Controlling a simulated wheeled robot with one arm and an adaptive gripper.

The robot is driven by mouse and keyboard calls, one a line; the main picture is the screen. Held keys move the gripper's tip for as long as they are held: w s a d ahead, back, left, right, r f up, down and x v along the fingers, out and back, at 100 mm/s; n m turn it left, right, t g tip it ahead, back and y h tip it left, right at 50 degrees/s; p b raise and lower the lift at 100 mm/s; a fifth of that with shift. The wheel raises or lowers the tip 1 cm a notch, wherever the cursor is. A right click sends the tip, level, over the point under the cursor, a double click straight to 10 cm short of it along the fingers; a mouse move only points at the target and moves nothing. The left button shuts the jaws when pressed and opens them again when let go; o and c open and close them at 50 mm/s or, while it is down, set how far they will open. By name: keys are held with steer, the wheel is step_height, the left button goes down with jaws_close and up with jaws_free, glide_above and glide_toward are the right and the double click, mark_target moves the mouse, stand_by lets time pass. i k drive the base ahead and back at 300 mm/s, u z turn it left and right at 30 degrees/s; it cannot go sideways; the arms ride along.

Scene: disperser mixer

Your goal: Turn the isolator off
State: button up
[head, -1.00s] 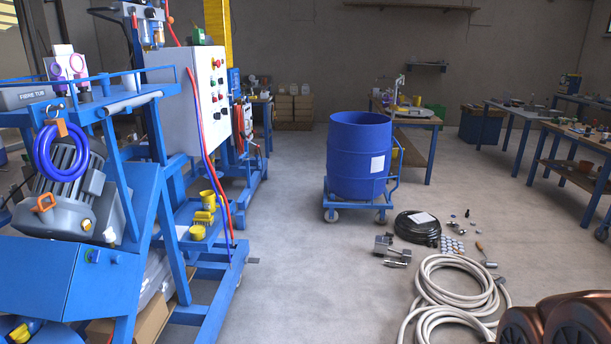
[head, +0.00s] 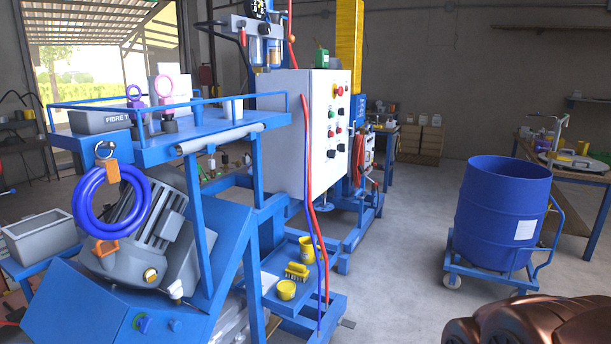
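A white control cabinet (head: 283,140) stands on the blue mixer frame in the middle of the head view. Its right-hand face carries several small buttons and knobs. A round red control with yellow around it (head: 338,90) sits near the top of that face. I cannot tell at this size whether it is the isolator or an emergency stop, or which way it is set. My gripper is not in view. A copper-coloured rounded part at the lower right looks like my own arm, well apart from the cabinet.
Red and blue hoses (head: 311,190) hang in front of the cabinet. A low blue tray (head: 285,300) with yellow cups and a brush juts out below. A blue drum (head: 502,212) stands on a wheeled dolly at right. Clear floor (head: 400,270) lies between them.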

mark_target(331, 154)
steer(key=z, duration=1.15)
steer(key=i, duration=1.1)
steer(key=u, duration=1.5)
